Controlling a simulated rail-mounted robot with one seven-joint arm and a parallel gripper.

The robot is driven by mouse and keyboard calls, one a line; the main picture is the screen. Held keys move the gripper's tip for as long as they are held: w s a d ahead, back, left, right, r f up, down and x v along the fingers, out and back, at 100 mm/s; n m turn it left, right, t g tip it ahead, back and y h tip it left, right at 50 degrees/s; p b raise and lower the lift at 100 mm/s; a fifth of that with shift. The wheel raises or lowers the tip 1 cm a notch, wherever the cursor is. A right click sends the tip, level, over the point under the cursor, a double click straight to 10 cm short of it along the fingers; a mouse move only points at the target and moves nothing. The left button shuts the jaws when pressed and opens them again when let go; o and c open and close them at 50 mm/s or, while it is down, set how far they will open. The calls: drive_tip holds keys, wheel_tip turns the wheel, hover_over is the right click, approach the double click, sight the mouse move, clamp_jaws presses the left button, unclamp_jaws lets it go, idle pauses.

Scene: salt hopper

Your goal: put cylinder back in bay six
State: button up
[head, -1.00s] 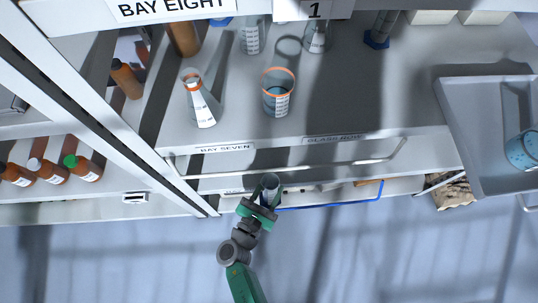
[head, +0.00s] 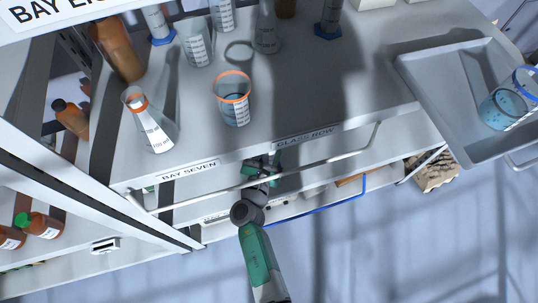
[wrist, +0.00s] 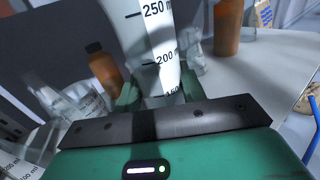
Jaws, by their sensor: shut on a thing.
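The cylinder (wrist: 160,45) is clear glass with black volume marks, 250 ml and 200 among them. In the wrist view it stands between the green fingers of my gripper (wrist: 158,92), which is shut on it. Its top runs out of that picture. In the head view my gripper (head: 262,168) reaches in under the front edge of the shelf labelled BAY SEVEN (head: 188,171), which hides the cylinder there. A lower shelf (head: 215,236) shows below; its label is too small to read, so I cannot tell which bay is six.
In the wrist view, a brown bottle (wrist: 103,70) stands left of the cylinder, another (wrist: 228,28) to the right, with clear glassware (wrist: 85,98) at left. A white rail (head: 250,183) and a blue rail (head: 320,211) cross near my arm. A grey tray (head: 425,75) sits at right.

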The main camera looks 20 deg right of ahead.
sight(267, 159)
drive_tip(key=shift+f+b, duration=1.5)
drive_tip(key=shift+f, duration=0.45)
drive_tip(key=o, duration=1.1)
drive_tip(key=shift+r, duration=0.2)
drive_tip(key=shift+s+a+r+p, duration=0.15)
drive_tip(key=shift+s+a+p, duration=0.1)
drive_tip(key=shift+p, duration=0.3)
drive_tip(key=p+v, duration=0.4)
drive_tip(key=v, duration=0.7)
drive_tip(key=shift+s+a, duration=0.1)
drive_tip(key=shift+s, duration=0.15)
